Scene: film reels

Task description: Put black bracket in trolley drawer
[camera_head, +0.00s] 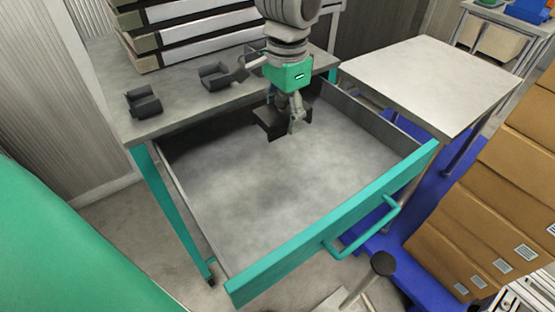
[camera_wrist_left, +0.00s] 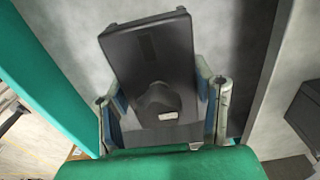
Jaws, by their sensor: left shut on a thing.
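The trolley drawer (camera_head: 290,180) is pulled out, a wide grey tray with a green front and handle. My left gripper (camera_head: 287,114) is over the rear part of the drawer, pointing down and shut on a black bracket (camera_head: 267,122). In the left wrist view the black bracket (camera_wrist_left: 145,50) sits between the two fingers of the gripper (camera_wrist_left: 163,95), with grey surface behind it. I cannot tell whether the bracket touches the drawer floor. The rest of the drawer floor is empty. My right gripper is not in view.
Two more black brackets lie on the trolley top (camera_head: 185,115), one at the left (camera_head: 144,103) and one nearer the arm (camera_head: 214,78). Stacked trays (camera_head: 185,30) stand behind them. A grey side table (camera_head: 430,80) and cardboard boxes (camera_head: 490,220) are at the right.

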